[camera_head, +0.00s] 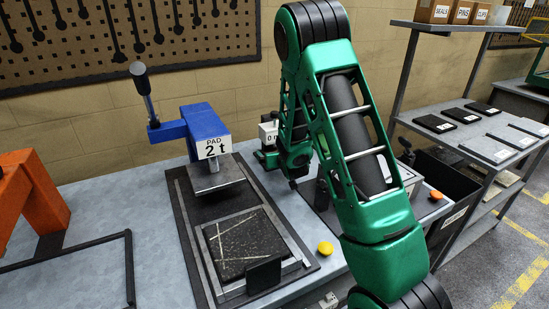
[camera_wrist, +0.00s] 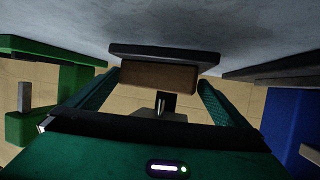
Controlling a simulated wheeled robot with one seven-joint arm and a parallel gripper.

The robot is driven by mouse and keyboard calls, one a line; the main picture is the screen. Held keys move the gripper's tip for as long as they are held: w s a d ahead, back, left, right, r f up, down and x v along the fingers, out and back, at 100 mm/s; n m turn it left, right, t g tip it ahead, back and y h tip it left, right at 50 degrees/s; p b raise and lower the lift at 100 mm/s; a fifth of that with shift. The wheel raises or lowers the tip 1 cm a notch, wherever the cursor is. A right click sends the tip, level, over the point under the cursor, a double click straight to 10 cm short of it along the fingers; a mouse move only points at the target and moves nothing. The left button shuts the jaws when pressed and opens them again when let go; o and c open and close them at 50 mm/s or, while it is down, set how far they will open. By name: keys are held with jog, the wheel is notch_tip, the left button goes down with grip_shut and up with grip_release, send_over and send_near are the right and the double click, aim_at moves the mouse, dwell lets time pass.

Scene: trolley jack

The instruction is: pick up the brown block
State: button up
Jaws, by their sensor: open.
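The brown block (camera_wrist: 158,76) shows in the wrist view, between the two green fingers of my gripper (camera_wrist: 159,82). The fingers are apart, one on each side of it, and I cannot tell whether either touches it. The block lies against a dark flat plate (camera_wrist: 165,53) on the grey bench top. In the head view my gripper (camera_head: 291,168) points down over the bench behind my green arm. The block cannot be made out there.
A blue press labelled PAD 2 t (camera_head: 204,128) stands left of my gripper. A dark plate in a metal frame (camera_head: 248,243) lies before it. A yellow button (camera_head: 325,248) is near the bench front. An orange stand (camera_head: 30,195) and a shelf rack (camera_head: 485,140) flank the area.

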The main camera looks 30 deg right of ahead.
jog(key=shift+w+d+f, duration=0.1)
jog(key=shift+w, duration=0.15)
jog(key=c, duration=1)
